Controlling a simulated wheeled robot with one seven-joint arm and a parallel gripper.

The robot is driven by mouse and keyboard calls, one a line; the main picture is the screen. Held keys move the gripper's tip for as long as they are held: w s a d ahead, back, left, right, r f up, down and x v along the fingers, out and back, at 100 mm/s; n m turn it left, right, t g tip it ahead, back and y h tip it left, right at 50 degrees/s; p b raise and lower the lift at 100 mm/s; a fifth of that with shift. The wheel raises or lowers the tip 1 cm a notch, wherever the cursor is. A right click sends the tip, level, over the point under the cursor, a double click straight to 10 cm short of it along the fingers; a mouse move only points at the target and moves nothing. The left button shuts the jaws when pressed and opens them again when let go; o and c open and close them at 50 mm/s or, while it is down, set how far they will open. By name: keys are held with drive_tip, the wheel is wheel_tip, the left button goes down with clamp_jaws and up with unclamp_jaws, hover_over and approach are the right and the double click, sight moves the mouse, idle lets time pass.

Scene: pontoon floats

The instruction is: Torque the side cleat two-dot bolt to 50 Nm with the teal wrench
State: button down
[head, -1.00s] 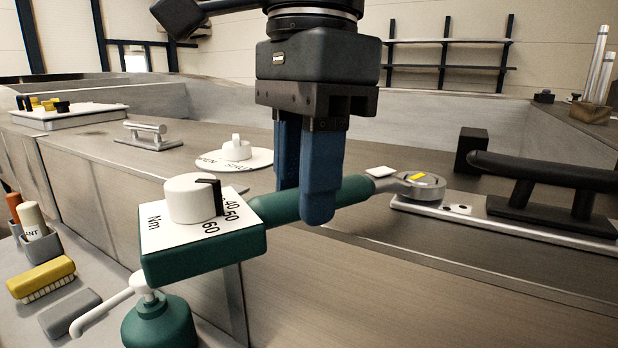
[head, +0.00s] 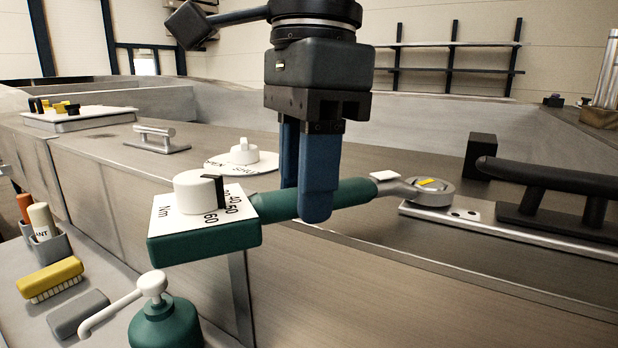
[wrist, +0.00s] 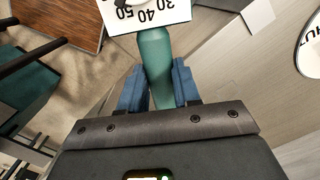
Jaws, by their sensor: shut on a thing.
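The teal wrench (head: 345,192) lies roughly level, its dial box (head: 200,243) at the left and its ring head (head: 433,193) at the right. The ring head rests at the left end of the side cleat's pale base plate (head: 500,226), hiding the bolt under it; a yellow mark shows on top. Two dark dots show on the plate beside the head. My gripper (head: 306,205) is shut on the wrench handle, which also shows between the fingers in the wrist view (wrist: 156,70). The dial's black pointer is near the 40 and 50 marks; its exact setting is unclear.
The black cleat bar (head: 550,180) and a black block (head: 480,157) stand right of the wrench head. A teal pump bottle (head: 165,328), yellow brush (head: 50,280) and grey block (head: 78,314) are below the dial box. A white knob (head: 243,152) is behind.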

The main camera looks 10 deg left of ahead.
drive_tip(key=shift+w+a+r+m, duration=0.1)
drive_tip(key=shift+w+a+m, duration=0.25)
drive_tip(key=shift+w+m, duration=0.15)
idle(0.4)
drive_tip(key=shift+w+a, duration=0.1)
drive_tip(key=shift+w, duration=0.15)
drive_tip(key=shift+w+a+m, duration=0.35)
drive_tip(key=shift+w+m, duration=0.3)
drive_tip(key=shift+m, duration=0.05)
idle(0.7)
drive_tip(key=shift+s+p, duration=0.15)
drive_tip(key=shift+p, duration=0.25)
drive_tip(key=shift+s+d+n, duration=0.35)
drive_tip(key=shift+s+n, duration=0.2)
drive_tip(key=shift+n, duration=0.05)
drive_tip(key=shift+r, duration=0.1)
wheel_tip(320, 180, up, 4)
drive_tip(key=p, duration=0.3)
drive_tip(key=shift+r+p, duration=0.25)
drive_tip(key=shift+p, duration=0.1)
idle(0.3)
